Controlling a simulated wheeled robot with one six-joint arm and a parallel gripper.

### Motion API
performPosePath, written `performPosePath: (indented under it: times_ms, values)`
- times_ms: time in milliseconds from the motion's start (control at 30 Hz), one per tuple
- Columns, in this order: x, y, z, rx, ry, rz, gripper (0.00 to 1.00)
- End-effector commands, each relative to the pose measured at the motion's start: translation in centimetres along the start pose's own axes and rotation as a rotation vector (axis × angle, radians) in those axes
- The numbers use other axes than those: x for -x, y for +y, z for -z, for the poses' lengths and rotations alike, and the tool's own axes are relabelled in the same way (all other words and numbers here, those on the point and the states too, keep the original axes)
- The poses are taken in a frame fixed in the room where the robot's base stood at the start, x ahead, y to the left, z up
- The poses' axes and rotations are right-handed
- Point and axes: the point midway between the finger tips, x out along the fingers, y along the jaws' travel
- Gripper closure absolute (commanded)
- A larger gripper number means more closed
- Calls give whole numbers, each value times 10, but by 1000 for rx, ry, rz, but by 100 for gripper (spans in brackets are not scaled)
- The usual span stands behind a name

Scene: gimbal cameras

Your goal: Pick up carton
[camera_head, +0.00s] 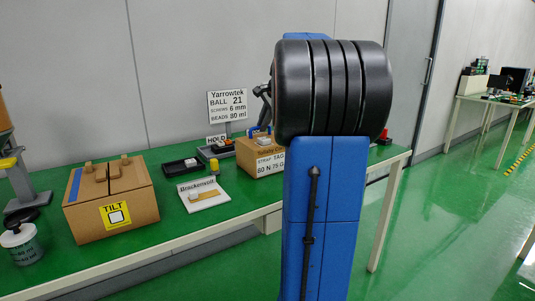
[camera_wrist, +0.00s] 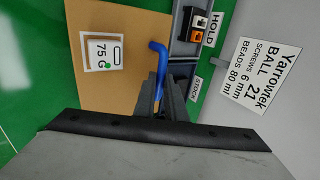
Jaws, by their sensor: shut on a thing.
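In the wrist view a brown cardboard carton (camera_wrist: 128,75) with a white "75 G" label (camera_wrist: 103,51) lies right in front of my gripper (camera_wrist: 166,98). A blue bent strap or bar (camera_wrist: 158,62) runs over the carton's edge and down between my fingers, which are shut on it. The head view shows a small brown carton (camera_head: 249,158) with a "STRAP TAG" label (camera_head: 270,163), partly hidden by my arm. A larger carton (camera_head: 112,205) with a yellow "TILT" label stands at the left. My fingers are hidden in the head view. Whether the carton is off the table cannot be told.
A green table (camera_head: 180,228) runs along the wall. Green floor is clear at the right.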

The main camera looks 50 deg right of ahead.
Motion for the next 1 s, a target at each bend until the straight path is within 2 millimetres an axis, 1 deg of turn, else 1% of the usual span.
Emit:
performPosePath:
  times_ms: [333, 467, 567, 900, 1000]
  values:
    - [1, -1, 0, 0, 1, 2, 100]
    - [6, -5, 0, 1, 1, 3, 100]
    - [16, -11, 0, 1, 1, 4, 100]
    - [63, -43, 0, 2, 2, 3, 100]
    - [72, -49, 0, 1, 2, 3, 100]
